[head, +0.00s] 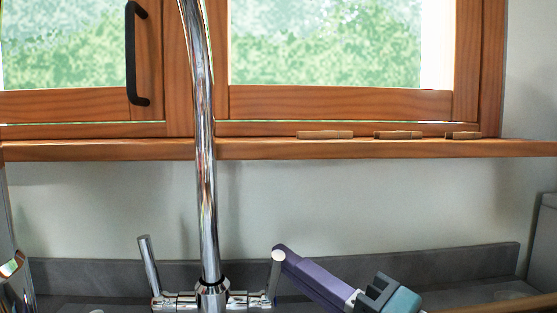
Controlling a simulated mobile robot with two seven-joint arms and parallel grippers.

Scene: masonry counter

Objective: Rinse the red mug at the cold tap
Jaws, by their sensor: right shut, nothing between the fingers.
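The chrome tap (206,180) rises in the middle of the head view, its spout running out of the top edge. It has a left lever (149,265) and a right lever (273,279), both standing nearly upright; no marking shows which is cold. My right gripper (281,252) comes in from the lower right, shut and empty. The end of its purple finger is right at the top of the right lever; I cannot tell whether they touch. No water shows, and the spout's outlet is out of view. The red mug and my left gripper are not in view.
Behind the tap are a low grey upstand (450,262), a pale wall and a wooden window sill (100,150) with several small brown pieces at its right. A shiny chrome object (14,268) stands at the left edge.

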